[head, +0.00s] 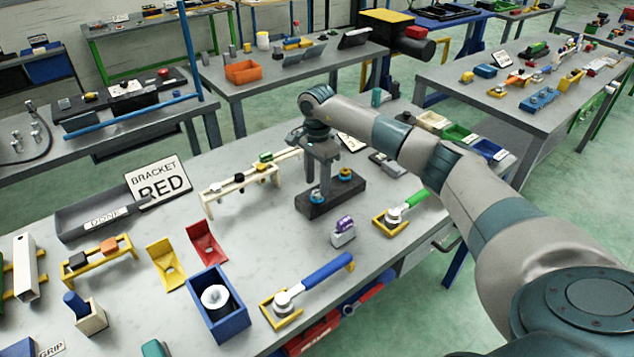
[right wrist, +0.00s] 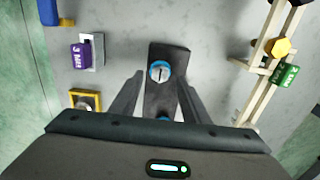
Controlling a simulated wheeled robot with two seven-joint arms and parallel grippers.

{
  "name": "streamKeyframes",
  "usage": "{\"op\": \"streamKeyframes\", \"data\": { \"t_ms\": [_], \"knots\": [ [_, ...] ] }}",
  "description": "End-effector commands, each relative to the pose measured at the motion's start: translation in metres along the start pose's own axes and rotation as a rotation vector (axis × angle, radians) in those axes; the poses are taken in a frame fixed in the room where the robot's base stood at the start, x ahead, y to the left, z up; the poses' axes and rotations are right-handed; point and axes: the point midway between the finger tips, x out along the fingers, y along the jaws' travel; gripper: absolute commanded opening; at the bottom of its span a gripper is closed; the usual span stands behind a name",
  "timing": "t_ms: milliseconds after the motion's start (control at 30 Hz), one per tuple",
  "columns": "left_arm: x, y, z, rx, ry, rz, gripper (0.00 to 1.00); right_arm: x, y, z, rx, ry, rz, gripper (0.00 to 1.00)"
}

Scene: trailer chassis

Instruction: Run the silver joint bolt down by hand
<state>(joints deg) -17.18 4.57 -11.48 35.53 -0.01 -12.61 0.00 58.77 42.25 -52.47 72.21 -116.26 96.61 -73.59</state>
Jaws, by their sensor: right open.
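A dark block (head: 331,194) lies on the grey table and carries two silver round heads with blue rings. One silver head (head: 345,174) is at the block's right end; the other (head: 316,199) is at its left end. I cannot tell which, if either, is the joint bolt. My right gripper (head: 318,180) points down over the block, open and empty. In the right wrist view a slotted silver head (right wrist: 159,71) shows between the fingertips, not gripped. A second blue ring (right wrist: 163,118) is mostly hidden by the palm. My left gripper is out of view.
A cream rail frame (head: 238,183) with dark and green pieces stands left of the block. A purple-tagged block (head: 343,231), a green-handled tool (head: 404,212) and a blue-handled tool (head: 315,282) lie nearer. A grey tray (head: 92,213) is at left. Bare table surrounds the dark block.

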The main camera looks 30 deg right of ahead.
Motion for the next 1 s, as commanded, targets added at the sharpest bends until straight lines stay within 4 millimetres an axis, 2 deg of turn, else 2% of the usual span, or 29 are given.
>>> {"op": "streamKeyframes", "data": {
  "t_ms": [233,600,633,800,1000],
  "knots": [
    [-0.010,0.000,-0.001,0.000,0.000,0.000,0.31,0.023,0.000,0.000,0.000,0.000,0.002,0.42],
    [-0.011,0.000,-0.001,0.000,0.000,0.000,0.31,0.028,0.000,0.000,0.000,0.001,0.000,0.42],
    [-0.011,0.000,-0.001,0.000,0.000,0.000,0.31,0.028,0.000,0.000,0.000,0.001,0.000,0.40],
    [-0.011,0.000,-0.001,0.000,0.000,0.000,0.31,0.028,0.000,0.000,0.000,0.001,0.000,0.01],
    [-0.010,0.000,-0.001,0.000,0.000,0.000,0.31,0.028,0.000,0.000,0.003,0.001,0.000,0.01]
  ]
}}
